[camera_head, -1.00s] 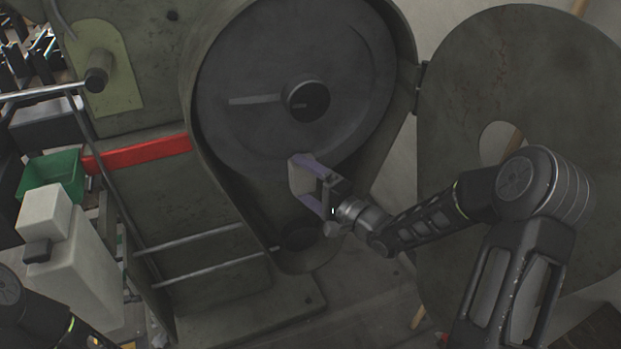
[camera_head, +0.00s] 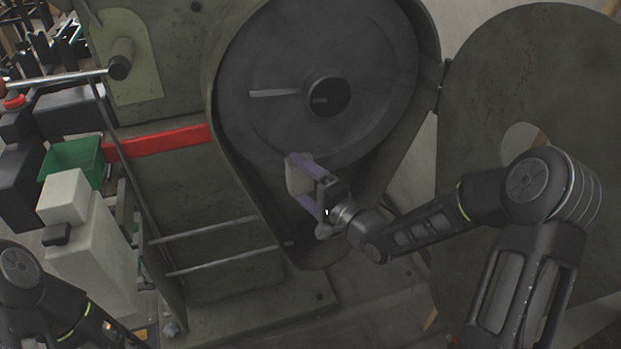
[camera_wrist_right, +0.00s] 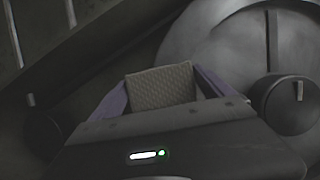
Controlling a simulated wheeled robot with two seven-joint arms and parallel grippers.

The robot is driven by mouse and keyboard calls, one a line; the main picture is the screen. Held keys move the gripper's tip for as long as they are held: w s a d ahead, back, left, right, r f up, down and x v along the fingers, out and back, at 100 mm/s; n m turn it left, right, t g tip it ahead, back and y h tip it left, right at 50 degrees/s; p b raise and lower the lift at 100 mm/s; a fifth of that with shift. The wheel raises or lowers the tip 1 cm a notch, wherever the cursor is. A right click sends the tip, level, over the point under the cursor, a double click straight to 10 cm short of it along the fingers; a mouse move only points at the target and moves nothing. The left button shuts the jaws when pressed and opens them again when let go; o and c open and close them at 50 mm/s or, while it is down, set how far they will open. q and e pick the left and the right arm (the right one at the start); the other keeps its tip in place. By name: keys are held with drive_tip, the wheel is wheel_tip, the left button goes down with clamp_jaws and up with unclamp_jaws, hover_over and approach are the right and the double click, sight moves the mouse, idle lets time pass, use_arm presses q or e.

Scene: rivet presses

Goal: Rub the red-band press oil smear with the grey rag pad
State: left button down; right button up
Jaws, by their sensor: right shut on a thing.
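The press with the red band (camera_head: 158,142) fills the middle of the head view. Its round housing holds a large dark wheel (camera_head: 370,140) with a central hub. My right gripper (camera_head: 302,178) is shut on the grey rag pad (camera_head: 297,180) in front of the wheel's lower left edge. In the right wrist view the textured pad (camera_wrist_right: 160,84) sits between the purple fingers, facing the press. I cannot tell whether the pad touches the press. I cannot make out the oil smear. Part of my left arm shows at bottom left; its gripper is not visible.
An open round cover (camera_head: 480,90) is hinged at the right of the housing. Two metal rails (camera_head: 215,262) cross the press's lower front. A green bin (camera_head: 72,160) and a white box-shaped unit (camera_head: 92,240) stand at left.

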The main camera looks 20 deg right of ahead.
drive_tip(key=shift+a+r, duration=0.1)
drive_tip(key=shift+a, duration=0.6)
drive_tip(key=shift+s+d, duration=0.1)
drive_tip(key=shift+s, duration=0.05)
drive_tip(key=shift+s, duration=0.2)
drive_tip(key=shift+s+d+p, duration=0.15)
drive_tip(key=shift+s+p, duration=0.1)
drive_tip(key=shift+s, duration=1.1)
drive_tip(key=shift+s+d+p, duration=0.1)
drive_tip(key=shift+s+p, duration=0.1)
drive_tip(key=shift+s, duration=1.15)
drive_tip(key=s, duration=0.3)
drive_tip(key=shift+d, duration=0.1)
